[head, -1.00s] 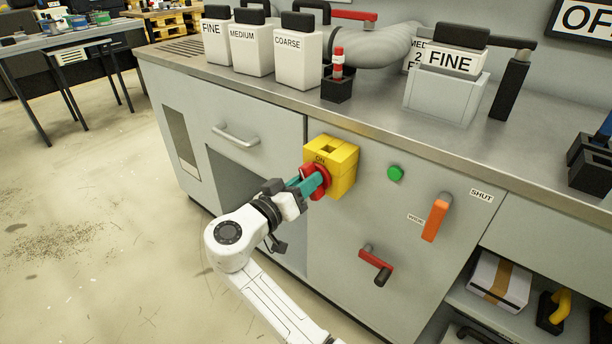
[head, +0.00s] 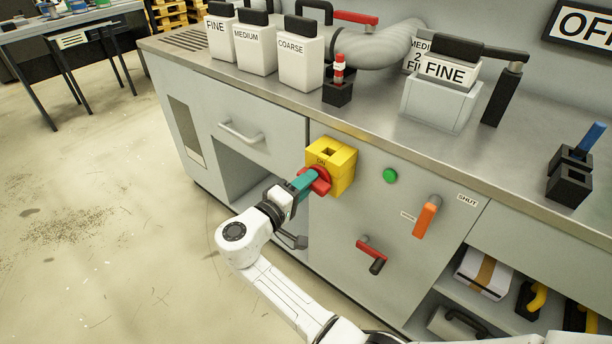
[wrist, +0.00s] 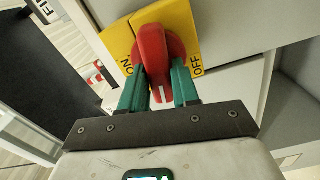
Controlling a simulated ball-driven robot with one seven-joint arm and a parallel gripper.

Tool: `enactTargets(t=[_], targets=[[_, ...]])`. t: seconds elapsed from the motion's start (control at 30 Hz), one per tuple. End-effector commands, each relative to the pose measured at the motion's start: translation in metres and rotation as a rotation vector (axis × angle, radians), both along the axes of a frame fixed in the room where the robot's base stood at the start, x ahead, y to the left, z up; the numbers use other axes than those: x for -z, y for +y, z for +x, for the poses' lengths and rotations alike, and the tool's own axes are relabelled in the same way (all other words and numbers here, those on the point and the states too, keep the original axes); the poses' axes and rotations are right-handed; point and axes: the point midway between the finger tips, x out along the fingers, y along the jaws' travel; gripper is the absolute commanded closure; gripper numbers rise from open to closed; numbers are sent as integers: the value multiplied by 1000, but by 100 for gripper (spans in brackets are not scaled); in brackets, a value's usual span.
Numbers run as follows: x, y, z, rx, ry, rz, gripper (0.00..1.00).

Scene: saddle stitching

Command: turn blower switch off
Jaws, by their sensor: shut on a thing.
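The blower switch is a red rotary knob (wrist: 160,62) on a yellow box (head: 343,165) fixed to the grey cabinet front. In the wrist view, ON is printed left of the knob and OFF right of it. The knob's grip, with a white mark, points down the picture between the two labels. My gripper (wrist: 160,82) has its teal fingers on either side of the red grip, shut on it. In the head view the red knob (head: 321,180) is partly hidden by the teal fingers.
A green button (head: 390,175), an orange lever (head: 427,216) near the SHUT label and a red-handled crank (head: 371,256) are right of the switch. A drawer handle (head: 240,132) is left. The worktop (head: 388,122) overhangs above, holding several labelled containers. Open floor (head: 120,230) lies left.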

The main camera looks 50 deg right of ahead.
Motion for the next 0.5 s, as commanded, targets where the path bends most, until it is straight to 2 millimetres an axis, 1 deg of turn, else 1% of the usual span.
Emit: enactTargets(t=[0.03,0.2,0.5], targets=[[-2,1,1,-4,33,-1,100],[-1,1,1,-5,122,-4,100],[2,1,1,-6,197,-7,100]])
